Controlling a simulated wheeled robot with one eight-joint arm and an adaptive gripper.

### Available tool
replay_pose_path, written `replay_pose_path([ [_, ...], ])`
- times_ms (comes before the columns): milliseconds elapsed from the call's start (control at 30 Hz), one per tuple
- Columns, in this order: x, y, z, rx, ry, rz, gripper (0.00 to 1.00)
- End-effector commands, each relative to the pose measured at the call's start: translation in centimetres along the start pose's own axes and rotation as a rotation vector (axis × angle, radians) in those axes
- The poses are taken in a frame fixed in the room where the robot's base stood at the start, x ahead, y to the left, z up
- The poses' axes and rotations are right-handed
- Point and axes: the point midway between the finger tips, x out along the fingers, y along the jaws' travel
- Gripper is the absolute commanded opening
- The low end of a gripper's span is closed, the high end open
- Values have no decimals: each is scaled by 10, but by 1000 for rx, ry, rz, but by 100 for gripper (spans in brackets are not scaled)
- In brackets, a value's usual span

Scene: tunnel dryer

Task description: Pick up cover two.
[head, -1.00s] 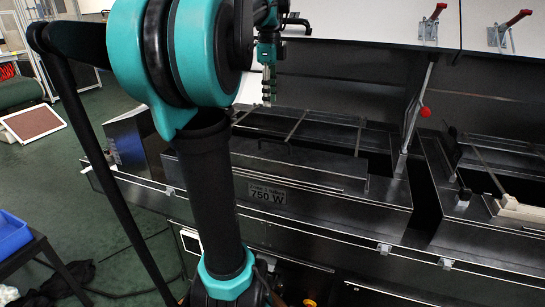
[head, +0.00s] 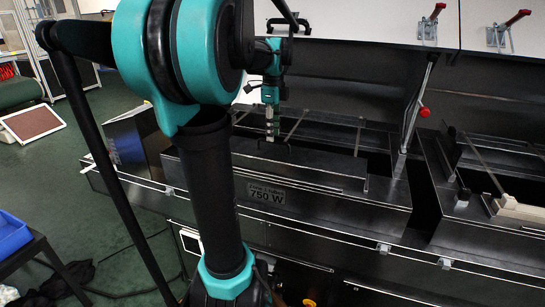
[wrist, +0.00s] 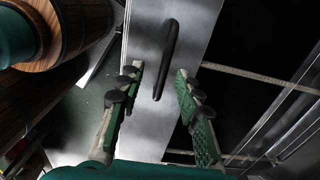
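A metal cover strip (wrist: 192,25) with a black bar handle (wrist: 168,62) runs through the middle of the wrist view; I take it as cover two, though no number shows on it. In the head view the cover (head: 320,166) lies along the dryer's near side, above the 750 W plate, its dark handle (head: 284,147) small near its left part. My gripper (wrist: 159,72) is open. Its two fingers stand on either side of the handle in the wrist view, with gaps showing. In the head view my gripper (head: 270,138) points down at the handle; contact cannot be told.
The dryer's open bay (head: 335,134) with crossbars lies behind the cover. An upright rod with a red knob (head: 424,111) stands to the right. A raised white lid with red-handled clamps (head: 430,22) is at the back. A blue bin (head: 12,234) is at lower left.

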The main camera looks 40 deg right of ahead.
Motion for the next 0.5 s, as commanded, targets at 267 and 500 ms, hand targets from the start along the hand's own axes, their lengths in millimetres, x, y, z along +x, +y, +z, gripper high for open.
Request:
replay_pose_path([
  [267, 38, -6, -1, 0, 0, 0, 35],
  [500, 47, -6, -1, 0, 0, 0, 35],
])
